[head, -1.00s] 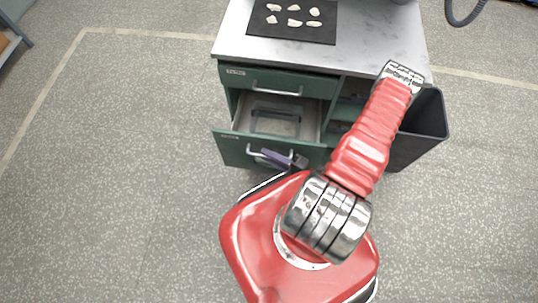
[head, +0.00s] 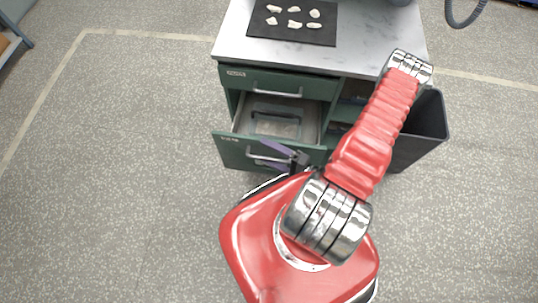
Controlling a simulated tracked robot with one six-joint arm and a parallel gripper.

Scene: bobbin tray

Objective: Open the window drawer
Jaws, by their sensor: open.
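The lower green drawer (head: 232,150) of the cabinet stands pulled out, its inside showing from above. Its label is too small to read, so I cannot tell by name that it is the window drawer. Its light bar handle (head: 254,156) is on the front face. My gripper (head: 268,149), with purplish fingers, is open right at this handle and partly covers it. I cannot tell whether the fingers touch the handle.
A dark-framed item (head: 276,121) lies inside the open drawer. The upper drawer (head: 278,82) above is closed. A black mat (head: 292,36) with several pale pieces lies on the marble-look worktop (head: 358,50). A dark bin (head: 424,128) stands right of the cabinet. Floor at left is clear.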

